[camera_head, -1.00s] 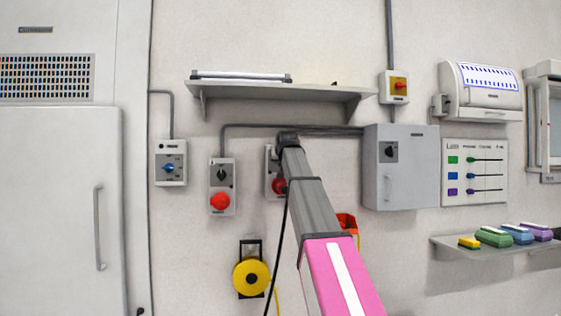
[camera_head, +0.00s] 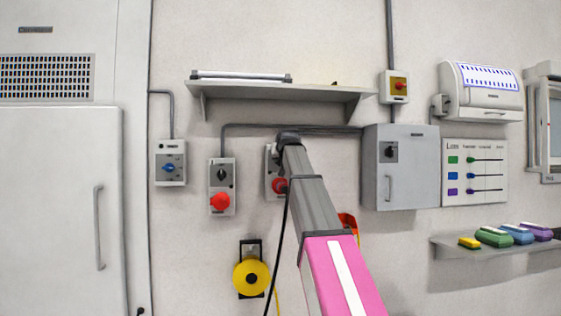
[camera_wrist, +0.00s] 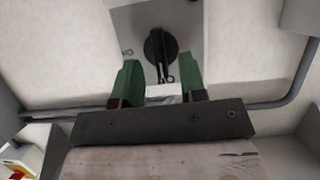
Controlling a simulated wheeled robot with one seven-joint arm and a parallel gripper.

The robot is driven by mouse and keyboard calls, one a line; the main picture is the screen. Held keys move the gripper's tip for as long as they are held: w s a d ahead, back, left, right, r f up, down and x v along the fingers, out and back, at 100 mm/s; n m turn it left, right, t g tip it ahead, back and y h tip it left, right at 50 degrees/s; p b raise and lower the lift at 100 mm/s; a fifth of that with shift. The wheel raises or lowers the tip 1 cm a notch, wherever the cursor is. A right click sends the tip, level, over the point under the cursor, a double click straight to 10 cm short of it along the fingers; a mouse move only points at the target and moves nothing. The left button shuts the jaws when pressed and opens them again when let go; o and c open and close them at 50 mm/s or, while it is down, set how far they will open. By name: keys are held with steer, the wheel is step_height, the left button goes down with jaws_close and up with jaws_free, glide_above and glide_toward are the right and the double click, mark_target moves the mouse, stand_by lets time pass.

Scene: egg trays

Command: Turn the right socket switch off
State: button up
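The right socket box (camera_head: 268,182) is on the wall in the head view, partly covered by my arm, with a red plug (camera_head: 279,186) low on it. Its switch is hidden there. In the wrist view a grey switch plate (camera_wrist: 190,25) carries a black rotary knob (camera_wrist: 158,45). My gripper (camera_wrist: 160,78) has two green fingers, set apart, one on each side of the knob's near end. I cannot tell whether they touch it. The left socket box (camera_head: 231,187) has a black switch (camera_head: 222,174) and a red plug (camera_head: 220,202).
A shelf (camera_head: 300,90) juts out above the sockets. A grey cabinet (camera_head: 410,170) is to the right, and a switch box with a blue knob (camera_head: 169,168) to the left. A yellow reel (camera_head: 251,277) hangs below. In the wrist view a conduit (camera_wrist: 270,104) runs along the wall.

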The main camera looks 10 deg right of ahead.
steer(key=v, duration=0.8)
steer(key=shift+s, duration=0.4)
steer(key=shift+r, duration=0.1)
